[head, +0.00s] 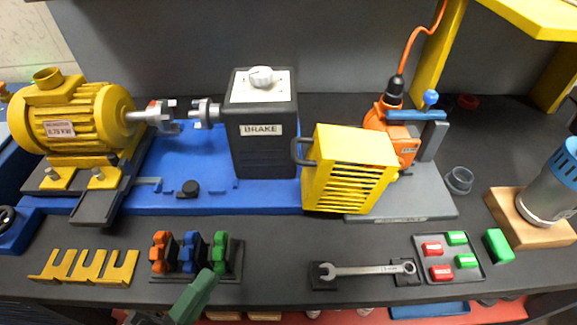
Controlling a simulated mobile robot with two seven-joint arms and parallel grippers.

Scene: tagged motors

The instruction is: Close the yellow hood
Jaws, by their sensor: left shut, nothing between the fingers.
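The yellow hood (347,172) is a slotted box with a dark handle (303,151) on its left side. It stands right of the black brake box (263,130), at the right end of the blue base (235,196). The shaft coupling (160,114) between the yellow motor (75,117) and the brake is uncovered. My left gripper (203,283), dark green, is at the bottom edge, in front of the colored clamps and well away from the hood. It is shut and empty. My right gripper is not in view.
Colored clamps (190,252), a yellow slotted rack (88,266), a wrench (365,269) and a tray of red and green blocks (435,272) line the front of the bench. An orange tool (392,125) stands close behind the hood. Bare bench (275,235) lies before the blue base.

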